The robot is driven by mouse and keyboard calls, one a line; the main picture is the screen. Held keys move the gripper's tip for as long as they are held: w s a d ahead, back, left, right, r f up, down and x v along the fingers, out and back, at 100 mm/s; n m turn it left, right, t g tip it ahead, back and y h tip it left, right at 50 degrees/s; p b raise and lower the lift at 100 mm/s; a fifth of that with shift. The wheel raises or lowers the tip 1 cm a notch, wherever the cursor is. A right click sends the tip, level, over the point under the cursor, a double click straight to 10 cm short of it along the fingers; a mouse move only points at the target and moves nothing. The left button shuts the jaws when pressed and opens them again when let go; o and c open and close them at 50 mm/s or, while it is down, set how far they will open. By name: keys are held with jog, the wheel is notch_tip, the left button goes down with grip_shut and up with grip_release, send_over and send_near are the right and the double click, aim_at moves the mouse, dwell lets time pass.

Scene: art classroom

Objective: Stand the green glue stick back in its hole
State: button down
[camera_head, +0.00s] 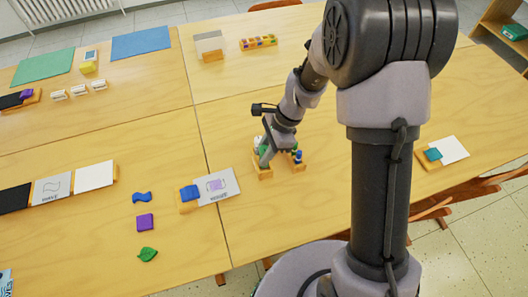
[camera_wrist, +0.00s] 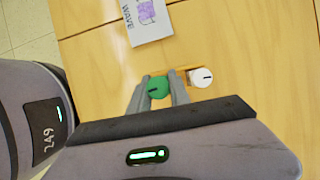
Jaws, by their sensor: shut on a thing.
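The green glue stick (camera_wrist: 157,87) is between the two fingers of my gripper (camera_wrist: 159,93) in the wrist view. Its round green cap with a dark mark faces the camera. In the head view my gripper (camera_head: 266,152) is low over the wooden holder (camera_head: 265,174), which is partly hidden by the arm. A white-capped stick (camera_wrist: 201,77) is close to the right of the green one in the wrist view. A bit of the holder's wood shows between them. The hole and the lower end of the green stick are hidden, so I cannot tell whether it is in the hole.
A wave card (camera_head: 217,186) with a blue block (camera_head: 190,193) lies left of the holder. Blue, purple (camera_head: 145,222) and green (camera_head: 148,254) pieces lie farther left. Another card (camera_head: 454,149) is at the right.

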aim_at(263, 149)
jog(key=shift+f+b, duration=1.05)
jog(key=shift+f, duration=0.35)
dwell(1.9)
dwell(0.4)
jog(key=c, duration=1.1)
grip_release()
jog(key=shift+o, duration=1.1)
notch_tip(263, 149, up, 6)
jog(key=p, duration=0.5)
jog(key=shift+r, duration=0.1)
